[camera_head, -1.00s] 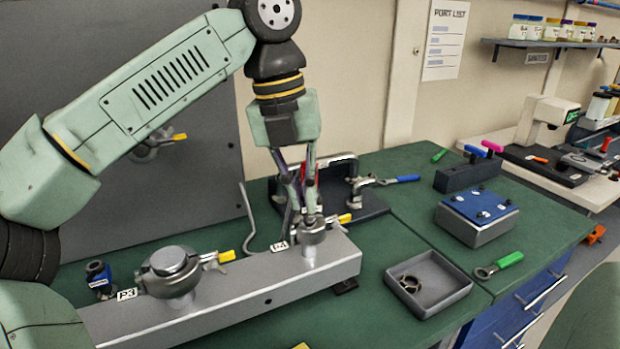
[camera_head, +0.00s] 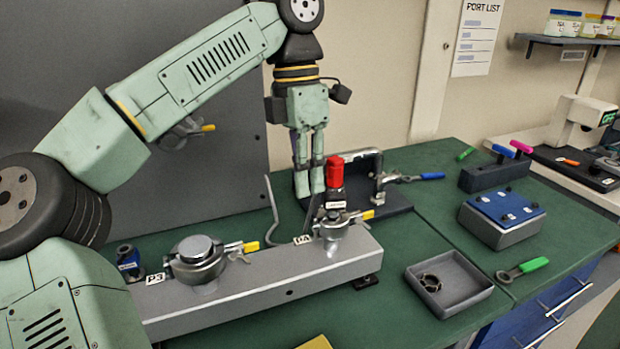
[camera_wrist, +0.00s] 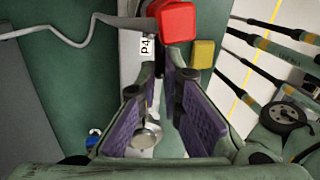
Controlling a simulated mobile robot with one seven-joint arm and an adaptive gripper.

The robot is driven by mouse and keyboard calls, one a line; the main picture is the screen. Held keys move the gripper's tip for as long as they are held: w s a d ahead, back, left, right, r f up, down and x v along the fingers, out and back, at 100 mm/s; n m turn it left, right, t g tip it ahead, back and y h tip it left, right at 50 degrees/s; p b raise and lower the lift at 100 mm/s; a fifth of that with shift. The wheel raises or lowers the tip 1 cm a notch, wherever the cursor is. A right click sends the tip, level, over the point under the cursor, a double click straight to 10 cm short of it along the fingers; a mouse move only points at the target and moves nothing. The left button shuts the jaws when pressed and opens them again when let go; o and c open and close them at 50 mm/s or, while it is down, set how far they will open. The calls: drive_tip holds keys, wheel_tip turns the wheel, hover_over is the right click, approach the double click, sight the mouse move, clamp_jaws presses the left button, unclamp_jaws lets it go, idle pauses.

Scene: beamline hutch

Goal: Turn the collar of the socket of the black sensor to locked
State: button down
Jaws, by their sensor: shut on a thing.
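A black sensor (camera_head: 336,197) with a white label and a red top (camera_head: 334,170) stands upright at port P4 (camera_head: 335,222) on the grey beam. My gripper (camera_head: 309,192) points down, close against the sensor's left and rear side. In the wrist view my gripper (camera_wrist: 165,72) has its purple-padded fingers drawn together at the tips, and the red top (camera_wrist: 178,22) is just beyond them. The jaws are shut on a part at the sensor. The exact held part is hidden, and I cannot make out the socket collar or its marking.
Port P3's round clamp (camera_head: 198,258) and a small blue fitting (camera_head: 128,258) lie to the left. P4's yellow clamp handle (camera_head: 365,215) is close by. An open grey tray (camera_head: 480,292), a green-handled wrench (camera_head: 525,268) and a blue-topped block (camera_head: 502,218) are to the right.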

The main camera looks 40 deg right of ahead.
drive_tip(key=shift+w+d+m, duration=0.2)
drive_tip(key=shift+w+m, duration=0.3)
drive_tip(key=shift+m, duration=0.5)
drive_tip(key=shift+r, duration=0.1)
drive_tip(key=c, duration=1.7)
unclamp_jaws()
